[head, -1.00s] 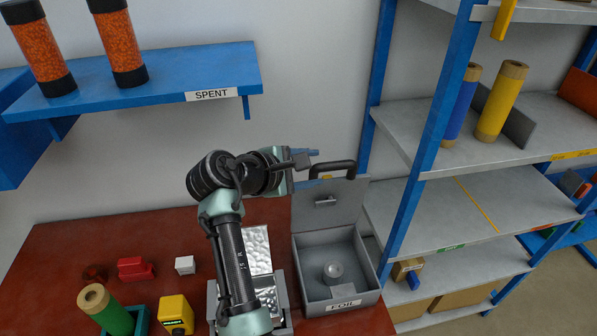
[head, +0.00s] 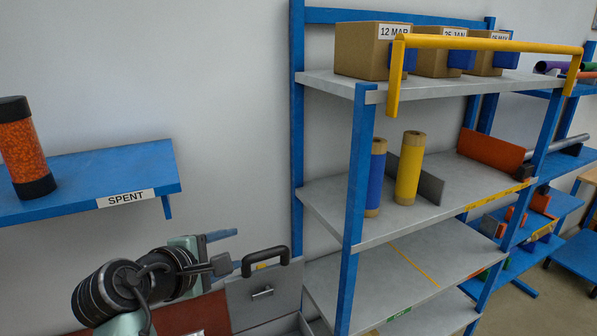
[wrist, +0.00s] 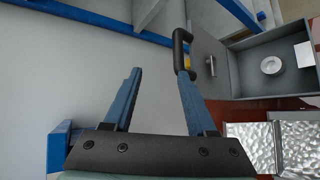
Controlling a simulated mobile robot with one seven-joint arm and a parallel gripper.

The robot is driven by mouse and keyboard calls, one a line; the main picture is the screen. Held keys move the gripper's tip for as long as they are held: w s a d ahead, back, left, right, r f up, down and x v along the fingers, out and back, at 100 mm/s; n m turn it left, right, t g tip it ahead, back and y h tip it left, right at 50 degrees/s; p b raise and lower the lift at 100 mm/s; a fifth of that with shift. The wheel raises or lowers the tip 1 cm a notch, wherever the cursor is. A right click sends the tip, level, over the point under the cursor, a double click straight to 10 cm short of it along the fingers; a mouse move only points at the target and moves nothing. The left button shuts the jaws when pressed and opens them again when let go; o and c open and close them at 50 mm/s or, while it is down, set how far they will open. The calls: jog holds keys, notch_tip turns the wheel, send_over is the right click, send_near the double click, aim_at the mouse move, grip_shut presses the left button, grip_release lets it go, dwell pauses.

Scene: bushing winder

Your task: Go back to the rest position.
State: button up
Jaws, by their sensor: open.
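My gripper (wrist: 157,98) is open in the wrist view, with nothing between its two blue fingers. In the head view my gripper (head: 222,236) is at the lower left, in front of the wall. It is left of the raised lid (head: 250,300) of the grey foil box, which has a black handle (head: 266,260). In the wrist view the handle (wrist: 180,50) shows just past the right finger; I cannot tell whether they touch. The open foil box (wrist: 262,75) holds a small round pale piece (wrist: 271,65).
A blue SPENT shelf (head: 90,180) with an orange-filled cylinder (head: 22,150) is at left. A blue-framed rack (head: 358,200) with grey shelves stands at right, holding a blue roll (head: 375,180), a yellow roll (head: 409,168) and cartons (head: 365,50). Shiny foil (wrist: 250,140) lies on the red-brown table.

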jog(key=s+d+r+m+t+y+b, duration=0.1)
jog(key=s+d+r+m+t, duration=0.2)
jog(key=r, duration=0.4)
jog(key=d+r+m+t+y, duration=0.2)
jog(key=d+r+m, duration=0.15)
jog(key=r, duration=0.35)
jog(key=s+d+r+m+t+y+b, duration=0.1)
jog(key=s+d+r+m+t, duration=0.2)
jog(key=r, duration=0.4)
jog(key=s+d+r+m+t, duration=0.3)
jog(key=s+r+m, duration=0.1)
jog(key=s+r, duration=0.2)
jog(key=s+d+r+m+t+b, duration=0.1)
jog(key=s+d+r+m+t, duration=0.2)
jog(key=s+r, duration=0.4)
jog(key=shift+s+d+m+t, duration=0.4)
jog(key=shift+s+m+t, duration=0.2)
jog(key=shift+s+m, duration=0.2)
jog(key=shift+w+f, duration=0.1)
jog(key=shift+f, duration=0.1)
